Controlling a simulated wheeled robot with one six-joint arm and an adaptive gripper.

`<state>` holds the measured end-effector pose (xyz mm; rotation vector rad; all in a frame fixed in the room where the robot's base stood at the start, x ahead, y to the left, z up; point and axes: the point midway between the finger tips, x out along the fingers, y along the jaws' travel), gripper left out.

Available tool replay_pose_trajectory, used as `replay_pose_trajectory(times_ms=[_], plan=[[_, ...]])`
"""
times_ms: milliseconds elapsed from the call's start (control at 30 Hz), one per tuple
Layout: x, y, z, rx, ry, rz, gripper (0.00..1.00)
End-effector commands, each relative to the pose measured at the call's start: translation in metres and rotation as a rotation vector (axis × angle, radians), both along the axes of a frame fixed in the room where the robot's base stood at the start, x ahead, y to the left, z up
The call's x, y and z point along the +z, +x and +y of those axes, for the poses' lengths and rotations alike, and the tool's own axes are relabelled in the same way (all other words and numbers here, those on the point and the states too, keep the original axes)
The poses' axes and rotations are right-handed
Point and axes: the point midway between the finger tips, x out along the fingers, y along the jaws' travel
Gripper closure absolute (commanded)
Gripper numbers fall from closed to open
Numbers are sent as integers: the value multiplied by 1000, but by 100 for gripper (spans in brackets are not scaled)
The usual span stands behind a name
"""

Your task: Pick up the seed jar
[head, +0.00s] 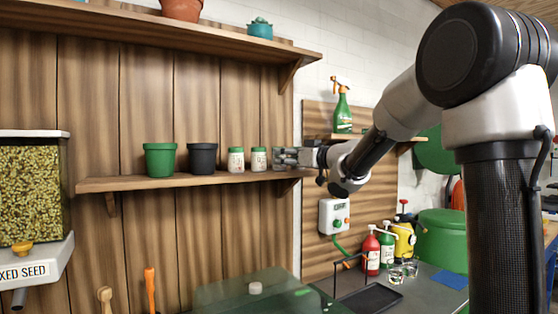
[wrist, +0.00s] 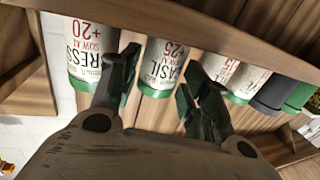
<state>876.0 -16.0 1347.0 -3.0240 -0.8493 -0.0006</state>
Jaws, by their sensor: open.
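Several white seed jars with green lids stand in a row on the lower shelf. In the wrist view a jar marked BASIL (wrist: 163,62) lies between my open fingers, and a jar marked CRESS (wrist: 88,45) is left of them. Two more jars (wrist: 217,72) (wrist: 250,82) are to the right. The head view shows two jars (head: 236,160) (head: 258,160) left of my gripper (head: 282,157); the others are hidden behind it. My gripper (wrist: 163,80) is open, its fingers on either side of the BASIL jar; I cannot tell if they touch it.
A black pot (head: 202,158) and a green pot (head: 160,160) stand further left on the lower shelf (head: 150,183). An upper shelf (head: 200,32) runs above. A seed dispenser (head: 32,190) is at the far left. A spray bottle (head: 343,112) stands on a small shelf at right.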

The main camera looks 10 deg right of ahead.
Motion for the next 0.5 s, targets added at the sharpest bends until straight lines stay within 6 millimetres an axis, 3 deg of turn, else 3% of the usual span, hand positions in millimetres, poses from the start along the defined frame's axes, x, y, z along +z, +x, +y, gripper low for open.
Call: replay_pose_trajectory(times_ms=[200,467,500], plan=[[-1,26,17,0,-1,1,54],[-1,29,18,-2,-1,1,54],[-1,29,18,-2,-1,1,59]])
